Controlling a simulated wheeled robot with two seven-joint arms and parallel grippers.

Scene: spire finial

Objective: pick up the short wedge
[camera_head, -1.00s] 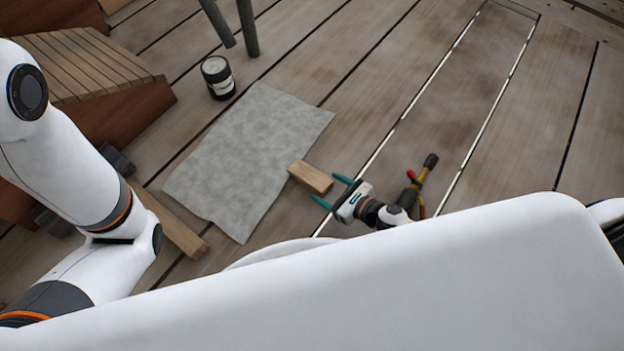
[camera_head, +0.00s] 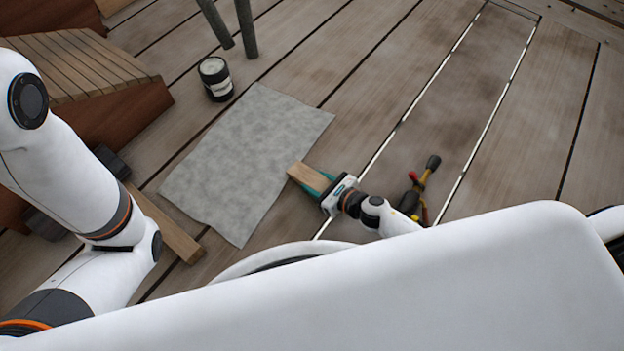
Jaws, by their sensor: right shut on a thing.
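The short wedge (camera_head: 305,175) is a small light-brown wooden block at the right edge of the grey mat, low at the deck. My right gripper (camera_head: 318,183) is shut on it, with its teal fingers along the block's two sides. The far end of the wedge sticks out past the fingertips toward the mat. I cannot tell whether it is off the deck. My left arm comes in at the left; its gripper is not in view.
The grey mat (camera_head: 245,155) lies flat on the plank deck. A black-and-white can (camera_head: 216,79) and two grey posts (camera_head: 246,30) stand beyond it. A longer timber (camera_head: 168,225) lies left. Tools with red and yellow handles (camera_head: 420,188) lie right of my right gripper. The right deck is clear.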

